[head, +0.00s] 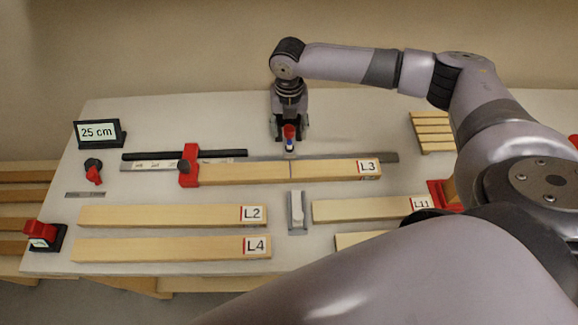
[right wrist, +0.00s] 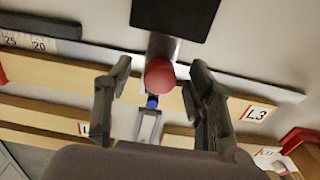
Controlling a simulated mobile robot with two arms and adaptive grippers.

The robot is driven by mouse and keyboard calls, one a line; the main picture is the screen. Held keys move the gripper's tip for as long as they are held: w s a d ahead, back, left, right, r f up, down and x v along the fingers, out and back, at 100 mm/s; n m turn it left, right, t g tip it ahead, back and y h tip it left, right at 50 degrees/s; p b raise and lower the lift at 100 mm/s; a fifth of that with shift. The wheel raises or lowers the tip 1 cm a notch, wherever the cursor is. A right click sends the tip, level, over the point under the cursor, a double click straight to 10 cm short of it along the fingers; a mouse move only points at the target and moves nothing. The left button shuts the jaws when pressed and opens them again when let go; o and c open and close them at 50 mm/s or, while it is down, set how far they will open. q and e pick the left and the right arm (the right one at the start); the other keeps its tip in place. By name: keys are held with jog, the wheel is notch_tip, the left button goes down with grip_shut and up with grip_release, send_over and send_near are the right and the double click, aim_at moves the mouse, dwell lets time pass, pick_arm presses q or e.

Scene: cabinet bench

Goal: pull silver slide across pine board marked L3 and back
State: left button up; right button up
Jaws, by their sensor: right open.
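The pine board marked L3 (head: 240,174) lies lengthwise on the bench, its left end against a red stop (head: 188,165). A red knob with a blue band (head: 289,131) stands just behind the board, over a small silver piece that looks like the silver slide. My right gripper (head: 289,136) points down around the knob. In the right wrist view, the open fingers (right wrist: 160,66) stand on either side of the red knob (right wrist: 159,76), with gaps on both sides. A thin dark line crosses board L3 near the knob. My left gripper is out of view.
A long metal rail (head: 345,157) runs behind board L3. Boards L2 (head: 160,215), L4 (head: 160,249) and L11 (head: 360,209) lie in front. A grey holder (head: 297,212) stands between L2 and L11. A display reads 25 cm (head: 98,133). A slatted wooden stack (head: 433,132) is at right.

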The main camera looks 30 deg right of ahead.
notch_tip(320, 180, up, 5)
jog(key=p, duration=0.4)
jog(key=shift+p, duration=0.4)
jog(key=shift+r+p, duration=0.5)
jog(key=shift+r, duration=1.35)
jog(key=shift+a+f, duration=0.1)
